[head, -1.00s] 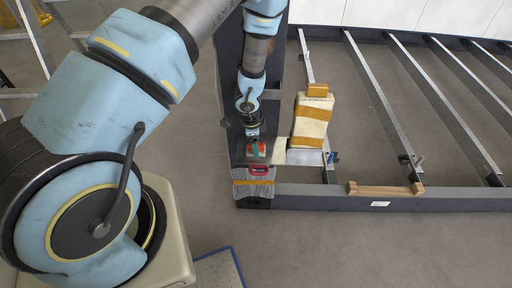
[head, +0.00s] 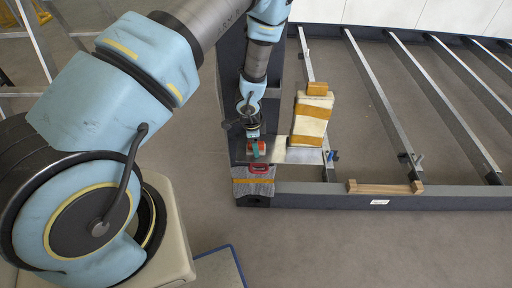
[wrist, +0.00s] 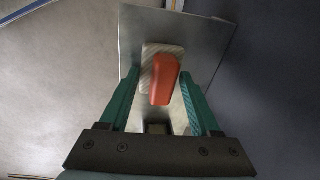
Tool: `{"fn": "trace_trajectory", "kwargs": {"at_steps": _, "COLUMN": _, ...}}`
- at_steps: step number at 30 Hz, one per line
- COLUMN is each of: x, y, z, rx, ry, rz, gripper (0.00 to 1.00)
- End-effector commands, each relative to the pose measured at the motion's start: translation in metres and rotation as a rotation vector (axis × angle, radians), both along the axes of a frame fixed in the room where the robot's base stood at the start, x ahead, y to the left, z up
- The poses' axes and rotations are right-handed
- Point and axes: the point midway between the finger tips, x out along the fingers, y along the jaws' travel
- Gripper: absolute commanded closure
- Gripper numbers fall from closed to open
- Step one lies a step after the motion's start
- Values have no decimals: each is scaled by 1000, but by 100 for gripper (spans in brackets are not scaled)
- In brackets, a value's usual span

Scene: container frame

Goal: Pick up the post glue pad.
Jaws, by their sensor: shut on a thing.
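The post glue pad appears to be the red-orange block on a pale, textured pad; the block shows in the wrist view (wrist: 164,80). The pale pad (wrist: 149,54) lies against a flat metal plate behind it. My gripper (wrist: 160,76) has its two teal fingers on either side of the block and is shut on it. In the head view my gripper (head: 255,149) is just above the plate at the frame's corner post. Small parts of the orange block show between the fingers there. Exactly where the fingertips touch is hard to see.
Grey wrapping with an orange band (head: 253,188) covers the corner post, and a red item (head: 260,169) sits just below my gripper. A cream block with orange bands (head: 311,119) stands close on the right. A wooden strip (head: 384,188) lies on the front beam (head: 450,198).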

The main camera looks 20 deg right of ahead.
Motion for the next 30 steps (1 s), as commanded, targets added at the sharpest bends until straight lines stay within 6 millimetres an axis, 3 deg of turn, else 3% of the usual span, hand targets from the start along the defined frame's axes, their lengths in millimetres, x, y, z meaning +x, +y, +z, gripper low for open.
{"fn": "trace_trajectory", "kwargs": {"at_steps": 17, "x": -3, "y": 1, "z": 6, "rx": -3, "ry": 0, "rz": 1, "gripper": 92}}
{"fn": "trace_trajectory", "kwargs": {"at_steps": 30, "x": -3, "y": 1, "z": 59, "rx": -4, "ry": -1, "rz": 2, "gripper": 92}}
